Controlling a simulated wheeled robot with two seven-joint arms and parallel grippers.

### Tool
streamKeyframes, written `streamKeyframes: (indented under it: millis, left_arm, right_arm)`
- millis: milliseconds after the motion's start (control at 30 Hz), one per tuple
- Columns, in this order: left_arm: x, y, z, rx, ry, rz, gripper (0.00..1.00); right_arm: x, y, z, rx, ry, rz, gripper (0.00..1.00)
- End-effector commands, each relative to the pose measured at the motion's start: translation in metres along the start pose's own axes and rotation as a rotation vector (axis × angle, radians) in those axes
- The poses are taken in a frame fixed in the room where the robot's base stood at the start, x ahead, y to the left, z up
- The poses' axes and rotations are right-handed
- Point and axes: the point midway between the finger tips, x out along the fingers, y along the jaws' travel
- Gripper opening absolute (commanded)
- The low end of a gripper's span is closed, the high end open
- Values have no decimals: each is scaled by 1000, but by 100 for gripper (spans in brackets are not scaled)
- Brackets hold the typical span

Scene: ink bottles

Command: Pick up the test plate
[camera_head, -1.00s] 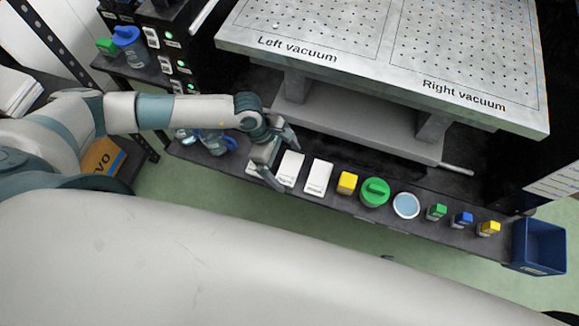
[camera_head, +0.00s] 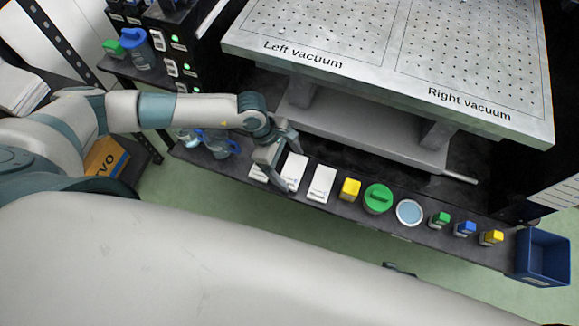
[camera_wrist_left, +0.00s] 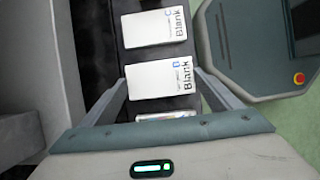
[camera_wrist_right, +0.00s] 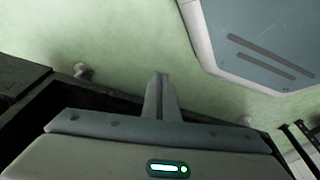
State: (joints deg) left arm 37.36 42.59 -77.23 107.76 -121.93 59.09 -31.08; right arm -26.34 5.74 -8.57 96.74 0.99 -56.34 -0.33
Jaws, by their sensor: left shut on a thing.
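My left gripper (camera_head: 289,171) is at the row of white plates on the dark bench shelf. In the left wrist view its fingers (camera_wrist_left: 160,75) lie along both sides of a white plate labelled Blank B (camera_wrist_left: 157,80), shut on it. This plate (camera_head: 294,168) also shows in the head view. A white plate labelled Blank C (camera_wrist_left: 153,28) lies beyond it. Another white plate (camera_head: 258,173), partly hidden by the gripper, lies to its left; its label is unreadable. My right gripper (camera_wrist_right: 160,82) is shut and empty above the floor, fingers together.
Right of the plates (camera_head: 321,184) stand a yellow-capped bottle (camera_head: 349,189), a green-lidded container (camera_head: 378,198), a pale blue dish (camera_head: 409,212) and small bottles. A blue bin (camera_head: 542,257) is at the right end. The vacuum table (camera_head: 390,70) overhangs behind.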

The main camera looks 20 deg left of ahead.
Motion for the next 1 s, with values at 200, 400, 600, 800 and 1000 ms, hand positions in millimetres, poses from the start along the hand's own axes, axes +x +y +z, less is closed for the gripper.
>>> streamKeyframes:
  millis: [200,400,600,800,1000]
  left_arm:
    - [-24,-8,22,5,-4,-1,60]
    - [-35,-34,57,5,-4,0,60]
    - [-44,-57,91,5,-5,0,60]
    - [-50,-71,111,2,-3,0,60]
    - [-52,-76,117,1,-1,1,60]
  right_arm:
    - [-5,0,-5,0,5,1,0]
    - [-9,0,-7,0,4,1,0]
    - [-15,-1,-4,0,-3,1,0]
    - [-20,-2,-3,0,-3,0,0]
    - [-22,-1,-4,0,-6,0,0]
